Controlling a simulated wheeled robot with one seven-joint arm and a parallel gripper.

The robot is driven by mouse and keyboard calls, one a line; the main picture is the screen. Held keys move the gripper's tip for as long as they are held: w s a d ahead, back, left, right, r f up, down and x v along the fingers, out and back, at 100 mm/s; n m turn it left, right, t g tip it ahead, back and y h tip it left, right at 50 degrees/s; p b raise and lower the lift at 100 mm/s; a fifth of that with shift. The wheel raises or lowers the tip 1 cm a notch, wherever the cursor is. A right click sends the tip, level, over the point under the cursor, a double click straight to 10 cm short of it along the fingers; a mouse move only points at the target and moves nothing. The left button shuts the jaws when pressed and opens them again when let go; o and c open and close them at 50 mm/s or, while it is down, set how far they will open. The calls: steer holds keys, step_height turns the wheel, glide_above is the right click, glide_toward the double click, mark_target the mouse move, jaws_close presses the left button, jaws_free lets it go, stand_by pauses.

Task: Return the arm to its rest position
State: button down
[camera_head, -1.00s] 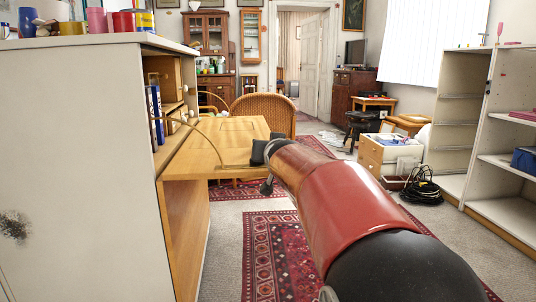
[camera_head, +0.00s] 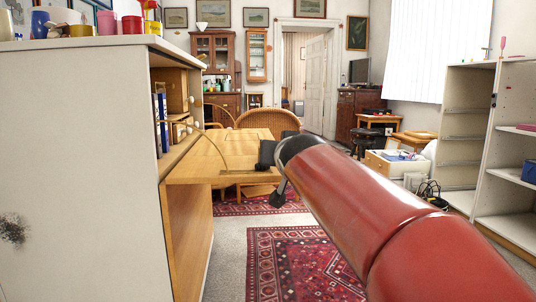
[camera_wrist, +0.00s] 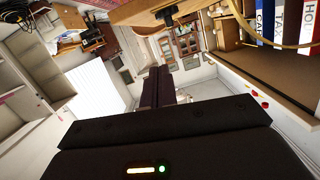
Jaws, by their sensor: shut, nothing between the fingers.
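My arm, with red links, reaches from the lower right of the head view toward the middle. Dark parts at its far end show in front of the wooden desk top (camera_head: 222,155), but my gripper's fingers cannot be made out there. In the wrist view my gripper (camera_wrist: 160,80) shows as dark fingers closed together beyond its wide black body, with nothing between them. The wrist picture is strongly tilted.
A tall white cabinet (camera_head: 80,170) with cups on top stands close at left, its shelf holding binders (camera_head: 160,122). A wicker chair (camera_head: 270,120) is behind the desk. White shelves (camera_head: 505,185) stand at right. A patterned rug (camera_head: 290,265) covers open floor.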

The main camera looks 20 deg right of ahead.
steer(key=s+a+f+n+g+y, duration=0.1)
steer(key=s+a+f+n+g, duration=0.2)
steer(key=s+f, duration=0.65)
steer(key=s+a+f+g+y, duration=0.2)
steer(key=s+a+f+g, duration=0.3)
steer(key=s+f, duration=0.4)
steer(key=s+a+f+n+g+y, duration=0.1)
steer(key=s+a+f+n+g, duration=0.1)
steer(key=s+a+f, duration=0.55)
step_height(320, 180, up, 10)
steer(key=d+p, duration=0.2)
steer(key=p, duration=1.1)
steer(key=shift+s+d, duration=0.2)
steer(key=shift+f, duration=0.15)
